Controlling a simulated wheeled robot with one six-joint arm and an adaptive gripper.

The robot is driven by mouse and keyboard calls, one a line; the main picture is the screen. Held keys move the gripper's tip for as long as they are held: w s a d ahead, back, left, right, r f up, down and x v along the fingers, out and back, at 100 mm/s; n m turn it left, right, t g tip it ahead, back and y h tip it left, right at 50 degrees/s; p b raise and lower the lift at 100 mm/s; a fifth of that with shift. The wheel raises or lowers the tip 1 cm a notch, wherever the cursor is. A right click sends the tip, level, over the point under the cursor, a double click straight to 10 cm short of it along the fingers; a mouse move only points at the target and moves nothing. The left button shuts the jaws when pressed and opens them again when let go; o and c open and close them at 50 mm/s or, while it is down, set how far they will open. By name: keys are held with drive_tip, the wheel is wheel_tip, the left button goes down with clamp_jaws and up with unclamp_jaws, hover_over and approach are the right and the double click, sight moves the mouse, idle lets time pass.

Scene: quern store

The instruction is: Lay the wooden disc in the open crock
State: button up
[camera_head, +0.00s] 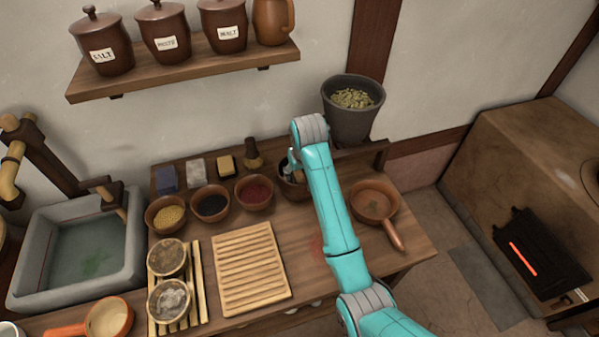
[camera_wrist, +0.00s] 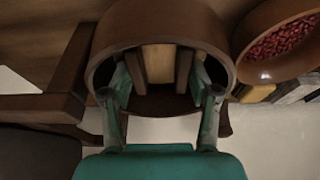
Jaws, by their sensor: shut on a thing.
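The open crock, a round brown vessel (camera_head: 291,187), stands on the bench, partly hidden by my arm in the head view. Its thick brown rim (camera_wrist: 101,48) fills the middle of the wrist view. My gripper (camera_wrist: 160,82) has its fingers at the crock's mouth. It is shut on a pale wooden piece (camera_wrist: 158,64) with a darker brown strip on each side. I take this piece for the wooden disc; its full outline is hidden. It shows within the crock's rim, but I cannot tell whether it touches the bottom.
A bowl of red grains (camera_head: 254,191) stands close left of the crock; it also shows in the wrist view (camera_wrist: 262,72). A copper pan (camera_head: 373,203) is to the right. A grey pot (camera_head: 352,120) stands behind. A slatted board (camera_head: 250,268) lies in front.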

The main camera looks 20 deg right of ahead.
drive_tip(key=shift+f, duration=0.3)
drive_tip(key=shift+f, duration=0.25)
drive_tip(key=o, duration=0.9)
